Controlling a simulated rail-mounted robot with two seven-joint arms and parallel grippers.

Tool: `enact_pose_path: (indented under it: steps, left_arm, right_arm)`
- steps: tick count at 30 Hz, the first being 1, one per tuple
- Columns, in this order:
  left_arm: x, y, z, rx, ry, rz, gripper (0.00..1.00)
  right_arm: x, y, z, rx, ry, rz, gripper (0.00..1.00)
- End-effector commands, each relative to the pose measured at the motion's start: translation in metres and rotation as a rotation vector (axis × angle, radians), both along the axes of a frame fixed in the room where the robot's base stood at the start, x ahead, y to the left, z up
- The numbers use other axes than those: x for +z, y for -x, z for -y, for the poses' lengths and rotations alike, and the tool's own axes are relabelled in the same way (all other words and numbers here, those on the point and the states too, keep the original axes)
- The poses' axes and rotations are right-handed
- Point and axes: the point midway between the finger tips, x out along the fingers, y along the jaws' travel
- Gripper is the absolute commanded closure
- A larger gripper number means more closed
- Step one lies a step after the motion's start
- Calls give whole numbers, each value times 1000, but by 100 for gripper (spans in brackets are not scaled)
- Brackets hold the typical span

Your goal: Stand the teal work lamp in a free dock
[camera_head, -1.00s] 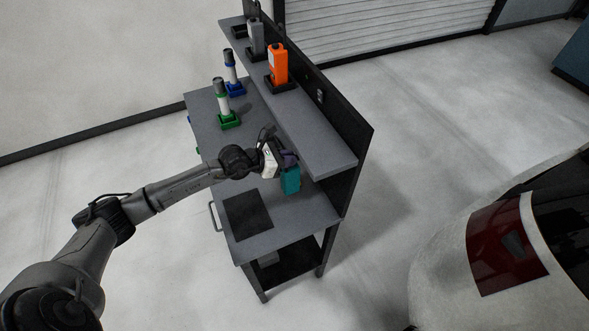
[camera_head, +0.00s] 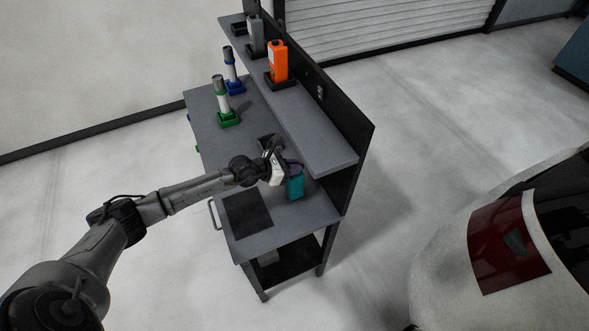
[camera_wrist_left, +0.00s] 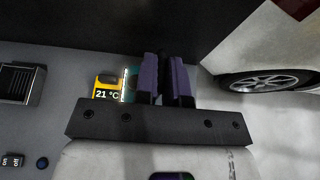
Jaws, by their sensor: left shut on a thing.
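My left gripper (camera_head: 294,167) is shut on the teal work lamp (camera_head: 296,187). It holds the lamp upright at the near end of the bench, beside the raised shelf. I cannot tell whether its base touches the bench. In the left wrist view, the purple fingers (camera_wrist_left: 165,78) hide most of the lamp; only a teal sliver (camera_wrist_left: 131,84) shows. A dark dock (camera_head: 238,27) at the shelf's far end looks empty. The orange lamp (camera_head: 279,62) and the grey lamp (camera_head: 257,38) stand in other shelf docks. My right gripper is out of view.
White cylinders stand in a green dock (camera_head: 229,119) and a blue dock (camera_head: 235,88) on the bench. A dark mat (camera_head: 247,214) lies at the near end. A yellow meter reading 21 °C (camera_wrist_left: 107,89) sits close beside the fingers. The shelf (camera_head: 318,146) overhangs the bench's right side.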

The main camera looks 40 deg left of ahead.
Motion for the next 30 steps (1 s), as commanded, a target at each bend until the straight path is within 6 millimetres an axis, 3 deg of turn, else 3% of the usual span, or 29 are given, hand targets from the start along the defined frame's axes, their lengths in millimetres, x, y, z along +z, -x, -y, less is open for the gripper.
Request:
enact_pose_path:
  steps: [17, 18, 25, 30]
  left_arm:
    - [-13, -4, 1, 1, 2, 3, 100]
    - [-13, -4, 1, 1, 1, 1, 87]
    - [-13, -4, 1, 1, 1, 1, 65]
    - [-13, -4, 1, 1, 1, 1, 64]
  right_arm:
    - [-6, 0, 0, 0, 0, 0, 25]
    - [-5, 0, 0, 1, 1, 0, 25]
    - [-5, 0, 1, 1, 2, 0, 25]
    - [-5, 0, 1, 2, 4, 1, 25]
